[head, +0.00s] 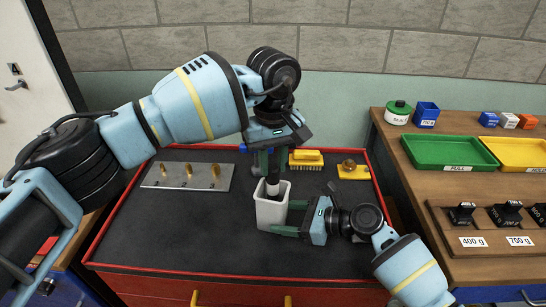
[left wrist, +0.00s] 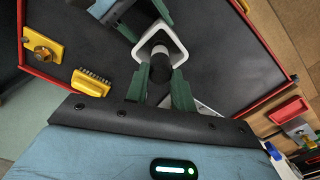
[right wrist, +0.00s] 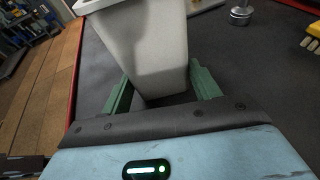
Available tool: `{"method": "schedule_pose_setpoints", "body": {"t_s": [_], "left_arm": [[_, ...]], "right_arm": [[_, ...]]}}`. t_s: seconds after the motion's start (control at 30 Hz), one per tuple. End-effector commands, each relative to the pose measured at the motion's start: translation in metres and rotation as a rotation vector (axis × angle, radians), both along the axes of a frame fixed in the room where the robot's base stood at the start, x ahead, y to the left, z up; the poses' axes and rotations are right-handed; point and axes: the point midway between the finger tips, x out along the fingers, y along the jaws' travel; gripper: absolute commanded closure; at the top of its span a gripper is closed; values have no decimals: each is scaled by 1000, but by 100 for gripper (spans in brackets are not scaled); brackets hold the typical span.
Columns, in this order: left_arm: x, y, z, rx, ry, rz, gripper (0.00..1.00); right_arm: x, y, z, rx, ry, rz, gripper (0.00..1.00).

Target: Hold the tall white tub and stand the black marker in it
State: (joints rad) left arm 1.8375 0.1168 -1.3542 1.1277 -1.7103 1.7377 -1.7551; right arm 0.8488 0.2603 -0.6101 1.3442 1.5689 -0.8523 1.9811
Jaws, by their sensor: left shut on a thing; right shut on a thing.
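The tall white tub (head: 271,214) stands on the dark bench top near its front middle. It also shows in the right wrist view (right wrist: 146,48), between the green fingers. My right gripper (head: 283,217) is shut on the tub from the right side. The black marker (head: 272,189), with a pale band, is upright at the tub's mouth; its lower end appears to be inside the opening. My left gripper (head: 268,172) is above the tub, shut on the marker. The tub's bottom inside is hidden.
A metal plate with brass pieces (head: 212,179) lies left on the bench. A yellow brush (head: 306,158) and a yellow block with a brass nut (head: 352,173) lie behind. A red rim (head: 104,235) edges the bench. A wooden table with trays and weights stands right.

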Motion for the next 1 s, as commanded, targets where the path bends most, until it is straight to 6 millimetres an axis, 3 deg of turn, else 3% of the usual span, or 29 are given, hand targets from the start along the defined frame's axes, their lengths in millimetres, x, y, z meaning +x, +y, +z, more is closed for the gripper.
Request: {"method": "schedule_pose_setpoints", "body": {"t_s": [0.67, 0.7, 0.87, 1.0], "left_arm": [[0, 0, -14, 0, 0, 0, 100], [0, 0, -14, 0, 0, 0, 72], [0, 0, -14, 0, 0, 0, 51], [0, 0, -14, 0, 0, 0, 50]], "right_arm": [[0, 0, -1, -1, 0, 0, 51], [0, 0, -1, -1, 0, 0, 51], [0, 0, -1, -1, 0, 0, 51], [0, 0, -1, -1, 0, 0, 51]]}}
